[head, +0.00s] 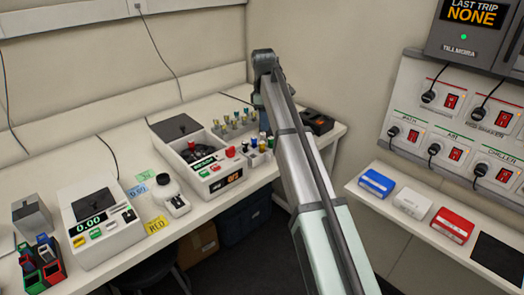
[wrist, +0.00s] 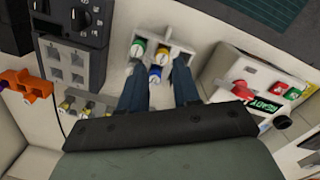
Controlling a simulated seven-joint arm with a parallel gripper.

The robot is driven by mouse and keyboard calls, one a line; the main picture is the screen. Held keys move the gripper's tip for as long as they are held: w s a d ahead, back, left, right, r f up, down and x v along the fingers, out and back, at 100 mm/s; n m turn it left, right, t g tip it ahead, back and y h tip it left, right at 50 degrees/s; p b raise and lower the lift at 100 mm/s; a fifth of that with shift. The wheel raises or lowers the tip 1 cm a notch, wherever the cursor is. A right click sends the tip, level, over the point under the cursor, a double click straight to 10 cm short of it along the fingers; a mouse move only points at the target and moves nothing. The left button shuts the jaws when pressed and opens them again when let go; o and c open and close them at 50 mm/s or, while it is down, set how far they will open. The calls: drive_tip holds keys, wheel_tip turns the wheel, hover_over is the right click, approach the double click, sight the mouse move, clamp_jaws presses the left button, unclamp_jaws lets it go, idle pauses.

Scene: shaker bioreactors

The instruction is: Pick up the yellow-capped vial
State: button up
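A small white rack (wrist: 178,50) stands ahead of my gripper in the wrist view. It holds a green-capped vial (wrist: 137,50), a yellow-capped vial (wrist: 162,47) and a blue-capped vial (wrist: 155,73), all seen from above. My gripper (wrist: 160,82) is open, with its two dark fingers apart and nothing seen held. The blue cap shows between the fingertips; the yellow cap lies just beyond them. I cannot tell the height above the caps. In the head view the rack (head: 259,158) is beside my arm, which hides my gripper.
A centrifuge-like device (head: 228,181) with a red knob stands left of the rack in the head view. Another rack (head: 236,128) holds several yellowish-topped tubes behind it. A black block (head: 317,121) stands right of my arm. The small rack has empty room at its right side.

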sight(262, 142)
wheel_tip(262, 142, up, 4)
drive_tip(key=a+n, duration=0.1)
drive_tip(key=a, duration=0.1)
drive_tip(key=shift+y, duration=0.3)
drive_tip(key=f, duration=1.4)
drive_tip(key=shift+w+d, duration=0.15)
drive_tip(key=shift+w, duration=0.15)
drive_tip(key=c, duration=0.4)
drive_tip(key=shift+r, duration=0.1)
drive_tip(key=shift+c, duration=0.2)
wheel_tip(262, 142, up, 10)
drive_tip(key=shift+f, duration=0.1)
